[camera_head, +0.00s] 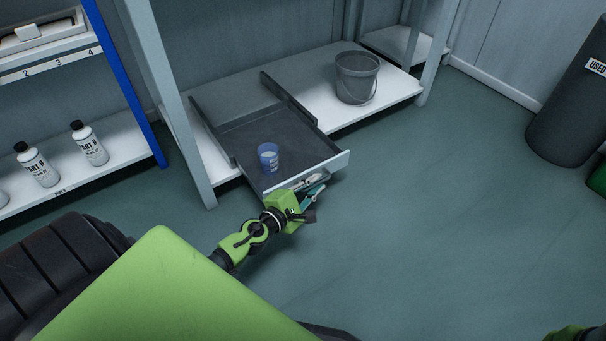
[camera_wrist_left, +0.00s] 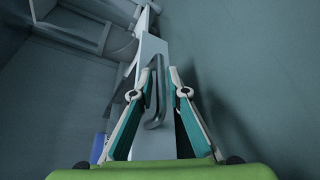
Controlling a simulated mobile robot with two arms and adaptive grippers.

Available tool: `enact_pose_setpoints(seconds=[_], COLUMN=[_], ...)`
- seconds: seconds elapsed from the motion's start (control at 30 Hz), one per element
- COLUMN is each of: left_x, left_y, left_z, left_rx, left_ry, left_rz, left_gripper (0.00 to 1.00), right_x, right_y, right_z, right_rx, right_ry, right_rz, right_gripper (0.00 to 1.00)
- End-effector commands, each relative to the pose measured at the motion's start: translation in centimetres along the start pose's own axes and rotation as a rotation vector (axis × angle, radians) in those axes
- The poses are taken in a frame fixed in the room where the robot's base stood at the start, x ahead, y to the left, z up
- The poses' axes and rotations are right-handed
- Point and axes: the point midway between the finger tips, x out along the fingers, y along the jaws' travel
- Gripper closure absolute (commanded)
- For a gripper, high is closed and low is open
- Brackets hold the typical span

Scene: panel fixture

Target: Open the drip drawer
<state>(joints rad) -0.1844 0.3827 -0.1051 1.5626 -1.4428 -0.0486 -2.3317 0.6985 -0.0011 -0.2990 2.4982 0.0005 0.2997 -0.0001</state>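The drip drawer (camera_head: 246,138) is a dark grey tray with raised sides, standing well out from the low white shelf. Its light front panel (camera_head: 330,165) faces me. A small blue cup (camera_head: 268,157) stands upright in it, near the front. My left gripper (camera_head: 316,183) is at the front panel. In the left wrist view its two teal and white fingers (camera_wrist_left: 161,80) close in on both sides of the pale drawer handle (camera_wrist_left: 154,122). My right gripper is not in view; only a bit of green arm shows at the bottom right corner.
A grey bucket (camera_head: 357,78) stands on the white shelf (camera_head: 398,90) right of the drawer. A grey shelf post (camera_head: 196,165) is close on the drawer's left. White bottles (camera_head: 90,143) stand on a blue-edged rack. The floor (camera_head: 420,220) in front and to the right is clear.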

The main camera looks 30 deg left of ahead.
Motion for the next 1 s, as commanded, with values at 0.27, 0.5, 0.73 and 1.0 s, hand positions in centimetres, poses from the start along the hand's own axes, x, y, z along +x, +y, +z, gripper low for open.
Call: enact_pose_setpoints(seconds=[0.27, 0.5, 0.73, 1.0], left_x=[-5.3, -9.2, -10.8, -10.9], left_y=[-0.2, -0.1, -0.1, -0.1], left_z=[0.0, 0.0, 0.1, 0.1], left_rx=[-0.001, 0.001, -0.001, -0.003], left_ry=[-0.001, 0.000, -0.001, -0.001], left_rz=[-0.005, -0.003, -0.001, -0.001], left_gripper=[0.85, 0.85, 0.85, 0.85], right_x=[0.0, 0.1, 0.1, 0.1], right_y=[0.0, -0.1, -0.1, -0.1], right_z=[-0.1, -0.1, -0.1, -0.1], right_rx=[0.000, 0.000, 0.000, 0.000], right_ry=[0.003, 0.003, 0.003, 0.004], right_rz=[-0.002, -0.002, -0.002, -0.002], right_gripper=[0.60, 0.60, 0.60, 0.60])
